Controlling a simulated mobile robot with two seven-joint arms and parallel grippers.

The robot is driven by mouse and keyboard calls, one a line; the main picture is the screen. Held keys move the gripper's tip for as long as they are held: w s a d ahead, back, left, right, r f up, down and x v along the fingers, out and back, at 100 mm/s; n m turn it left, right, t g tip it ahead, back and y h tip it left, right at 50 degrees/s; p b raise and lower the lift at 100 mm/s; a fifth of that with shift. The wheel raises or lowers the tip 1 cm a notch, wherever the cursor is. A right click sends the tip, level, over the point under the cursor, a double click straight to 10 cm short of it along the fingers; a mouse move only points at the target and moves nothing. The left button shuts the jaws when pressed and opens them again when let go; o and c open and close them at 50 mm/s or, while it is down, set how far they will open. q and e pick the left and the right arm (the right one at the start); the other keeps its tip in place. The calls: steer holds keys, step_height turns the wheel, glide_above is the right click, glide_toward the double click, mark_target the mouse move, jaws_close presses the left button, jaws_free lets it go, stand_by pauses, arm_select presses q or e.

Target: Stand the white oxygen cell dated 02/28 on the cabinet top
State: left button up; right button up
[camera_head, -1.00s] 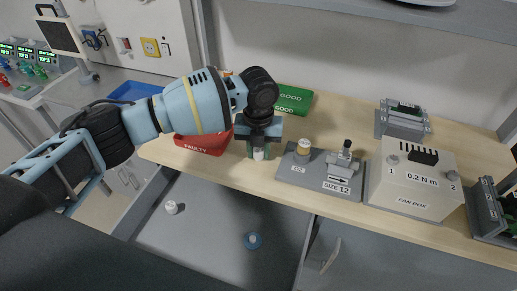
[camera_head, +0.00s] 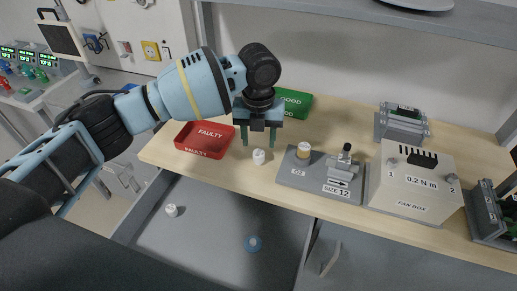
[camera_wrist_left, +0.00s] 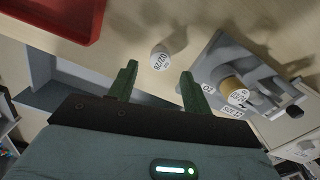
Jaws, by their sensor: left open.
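A small white oxygen cell (camera_head: 258,156) stands, apparently upright, on the wooden cabinet top (camera_head: 232,172) near its front edge. In the left wrist view the cell (camera_wrist_left: 160,60) shows an upside-down printed date that reads like 02/28. My left gripper (camera_head: 260,139) is open and empty just above and behind the cell, with its fingers pointing down. In the left wrist view its fingertips (camera_wrist_left: 158,73) are apart, with the cell clear of them. Another white cell (camera_head: 171,210) lies in the open drawer; its date is too small to read. My right gripper is not in view.
A red FAULTY tray (camera_head: 204,151) is left of the cell, and a green GOOD tray (camera_head: 297,103) behind. The grey O2 fixture (camera_head: 290,177) with a tan-banded cell (camera_head: 304,150) is close on the right. The fan box (camera_head: 415,182) stands beyond. A blue ring (camera_head: 254,243) lies in the drawer.

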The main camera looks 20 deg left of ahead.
mark_target(259, 153)
arm_select(q)
step_height(259, 153, up, 6)
stand_by(0.8)
